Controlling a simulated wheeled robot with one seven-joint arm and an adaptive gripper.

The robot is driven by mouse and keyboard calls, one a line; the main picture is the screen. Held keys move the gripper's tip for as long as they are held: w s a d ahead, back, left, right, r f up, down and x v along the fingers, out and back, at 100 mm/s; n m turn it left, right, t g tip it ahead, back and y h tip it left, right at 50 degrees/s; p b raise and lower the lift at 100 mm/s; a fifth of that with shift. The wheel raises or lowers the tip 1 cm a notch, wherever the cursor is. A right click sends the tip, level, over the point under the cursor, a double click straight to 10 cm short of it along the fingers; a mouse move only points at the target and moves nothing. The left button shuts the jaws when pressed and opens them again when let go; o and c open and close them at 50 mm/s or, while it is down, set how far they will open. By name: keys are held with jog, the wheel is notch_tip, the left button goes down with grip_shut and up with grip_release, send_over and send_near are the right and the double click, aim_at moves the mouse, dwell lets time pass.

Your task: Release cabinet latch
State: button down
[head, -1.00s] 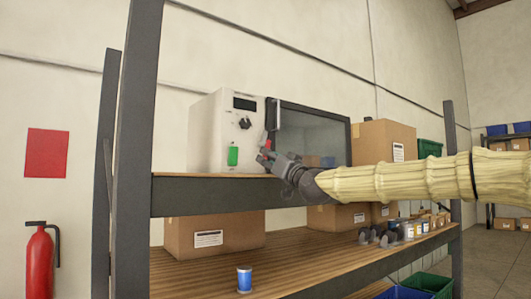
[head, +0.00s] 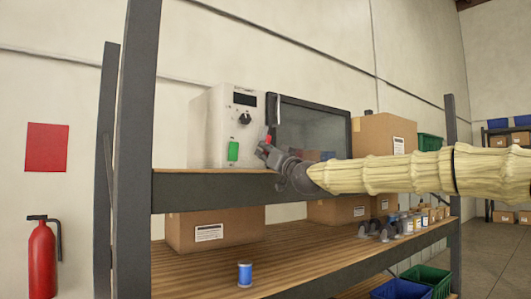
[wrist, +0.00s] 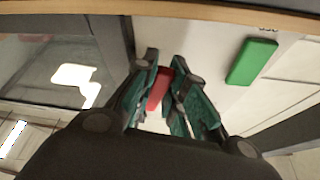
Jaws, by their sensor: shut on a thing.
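The cabinet (head: 212,135) is a white box with a dark-windowed door (head: 312,130) that looks closed, with an upright handle (head: 273,108) at its left edge. The red latch (head: 268,139) sits on the front just below the handle. My gripper (head: 264,149) is at the cabinet front at the latch, and the arm reaches in from the right. In the wrist view my gripper (wrist: 163,62) has its two fingers on either side of the red latch (wrist: 158,90) and is shut on it. The fingers hide part of the latch.
A green block (head: 233,151) is on the cabinet front left of my gripper, under a dark knob (head: 245,118). The shelf edge (head: 215,190) runs close below my gripper. A cardboard box (head: 383,135) stands right of the cabinet. A dark post (head: 135,150) stands at left.

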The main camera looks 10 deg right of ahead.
jog(key=shift+d, duration=0.1)
jog(key=shift+w+d+f+n+y+b, duration=0.1)
jog(key=shift+d+f+n+y+b, duration=0.1)
jog(key=shift+n+y+b, duration=0.55)
jog(key=shift+w+d+r+n+g+y+b, duration=0.15)
jog(key=shift+n+g+y+b, duration=0.1)
jog(key=shift+n, duration=0.45)
jog(key=shift+d+n+g+y+b, duration=0.1)
jog(key=shift+n+g+y, duration=0.1)
jog(key=shift+n, duration=0.45)
jog(key=c, duration=1.4)
grip_release()
jog(key=shift+c, duration=0.2)
